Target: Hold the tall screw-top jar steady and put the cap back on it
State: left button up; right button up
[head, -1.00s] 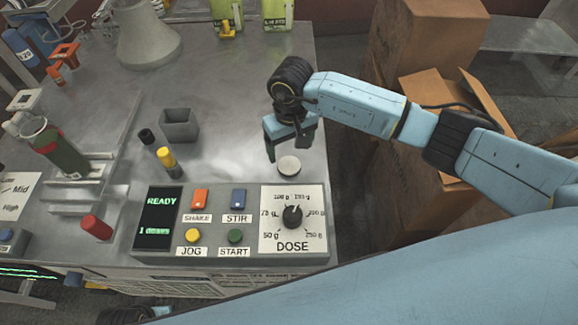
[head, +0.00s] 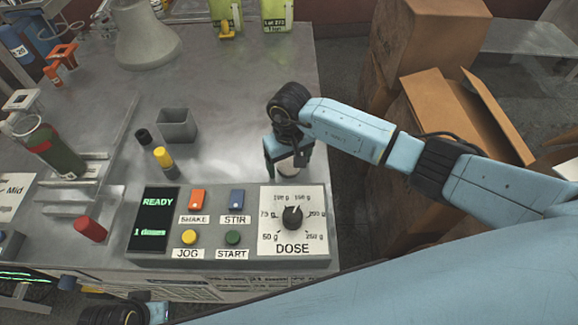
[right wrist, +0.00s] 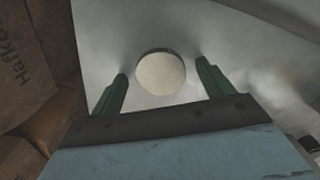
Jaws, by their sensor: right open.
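A round pale cap (head: 287,168) lies flat on the grey table, just behind the dose panel. My right gripper (head: 286,161) points down over it, with its fingers open on either side and partly hiding it. In the right wrist view the cap (right wrist: 161,74) sits between the spread green fingertips, with a gap on each side. A tall clear jar (head: 50,148) with dark green and red contents stands at the left, by a metal rack; I cannot tell whether it is the task's jar. My left gripper is not in view; a black and blue part of my arm shows at the bottom left.
The control panel (head: 150,262) with buttons and a dose dial stands in front of the cap. Cardboard boxes (head: 425,45) are beyond the table's right edge.

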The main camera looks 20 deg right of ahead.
aim_at(289, 165)
jog(key=shift+c, duration=0.3)
jog(key=c, duration=1)
jog(key=shift+r, duration=0.2)
jog(key=shift+r, duration=0.2)
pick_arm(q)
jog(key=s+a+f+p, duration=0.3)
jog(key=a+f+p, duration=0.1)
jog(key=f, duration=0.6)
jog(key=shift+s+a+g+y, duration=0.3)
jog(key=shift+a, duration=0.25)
pick_arm(e)
notch_tip(289, 165, up, 17)
jog(key=shift+r, duration=0.15)
